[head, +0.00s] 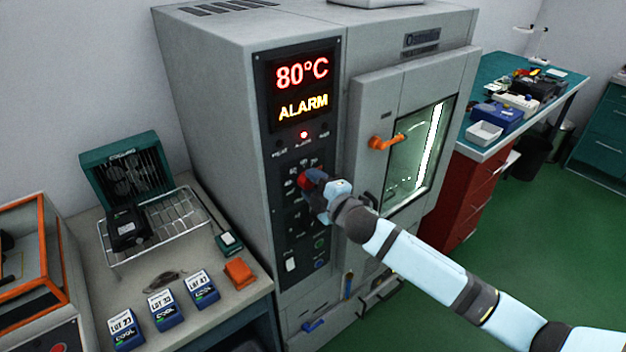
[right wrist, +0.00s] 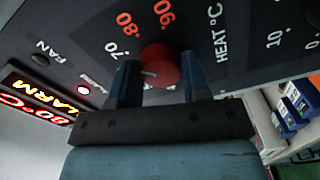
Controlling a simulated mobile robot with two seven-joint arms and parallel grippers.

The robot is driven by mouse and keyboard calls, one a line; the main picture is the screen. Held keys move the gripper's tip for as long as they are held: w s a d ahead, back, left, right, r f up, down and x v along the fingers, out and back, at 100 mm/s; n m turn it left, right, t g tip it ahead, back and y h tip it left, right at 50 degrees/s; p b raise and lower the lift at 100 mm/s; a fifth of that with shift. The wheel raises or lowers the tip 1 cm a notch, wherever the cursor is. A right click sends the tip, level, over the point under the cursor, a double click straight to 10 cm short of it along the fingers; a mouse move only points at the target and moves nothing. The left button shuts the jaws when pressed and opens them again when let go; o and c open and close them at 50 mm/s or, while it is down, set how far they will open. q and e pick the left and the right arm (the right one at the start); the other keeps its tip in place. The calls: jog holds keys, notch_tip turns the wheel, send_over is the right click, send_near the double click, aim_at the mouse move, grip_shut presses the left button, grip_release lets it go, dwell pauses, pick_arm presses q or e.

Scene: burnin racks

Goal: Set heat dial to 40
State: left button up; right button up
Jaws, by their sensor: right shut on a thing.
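The red heat dial (head: 304,180) is on the black control panel (head: 309,262) of the grey oven. In the right wrist view the red dial (right wrist: 163,62) has a white mark on its left side, towards the FAN label and below the 70. The numbers 70, 80 and 90 show around it. My right gripper (head: 314,184) is at the dial, its fingers on either side of the knob and shut on it; the jaws also show in the right wrist view (right wrist: 158,77). The display (head: 302,88) reads 80°C and ALARM, with a red lamp lit below. My left gripper is out of view.
The oven door with its orange handle (head: 385,142) is right of the panel. A left bench holds a wire rack (head: 185,212), a green fan unit (head: 125,170) and blue-white boxes (head: 166,312). A teal bench (head: 490,70) stands at the right; green floor lies clear before it.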

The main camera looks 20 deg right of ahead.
jog(key=n+p, duration=0.2)
jog(key=n, duration=0.3)
jog(key=shift+r+n, duration=0.15)
jog(key=shift+n, duration=0.15)
jog(key=n+p, duration=0.1)
jog(key=n, duration=0.1)
jog(key=shift+n, duration=0.3)
jog(key=n+p, duration=0.1)
jog(key=n, duration=0.2)
jog(key=shift+r+n+p, duration=0.1)
jog(key=shift+n+p, duration=0.2)
jog(key=n+p, duration=0.4)
jog(key=n, duration=0.5)
jog(key=shift+a, duration=0.1)
jog(key=n+p, duration=0.2)
jog(key=n, duration=0.1)
jog(key=shift+n, duration=0.6)
